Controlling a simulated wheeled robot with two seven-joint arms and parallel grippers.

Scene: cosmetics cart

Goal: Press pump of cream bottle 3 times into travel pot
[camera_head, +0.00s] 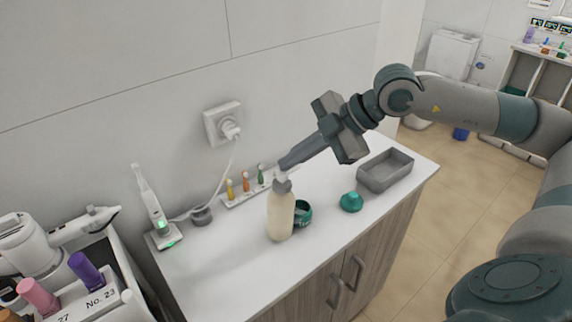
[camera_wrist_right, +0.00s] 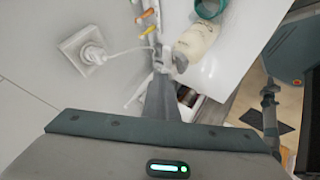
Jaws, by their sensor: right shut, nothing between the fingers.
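The cream bottle (camera_head: 281,216), cream-coloured with a grey collar and pale pump head (camera_head: 281,174), stands upright on the white counter; it also shows in the wrist view (camera_wrist_right: 196,40). The green travel pot (camera_head: 303,214) stands right beside it, partly hidden behind the bottle; its rim shows at the top of the wrist view (camera_wrist_right: 210,10). A green lid-like piece (camera_head: 351,201) lies to the right. My right gripper (camera_head: 283,165) is shut and empty, its tips at the top of the pump head; I cannot tell whether they touch. My left gripper is not in view.
A grey tray (camera_head: 386,172) stands at the counter's right end. Behind the bottle is a white rack (camera_head: 240,199) with several coloured brush heads. An electric toothbrush (camera_head: 150,205) on its charger and a cable to the wall socket (camera_head: 222,124) are at the left. The front counter is clear.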

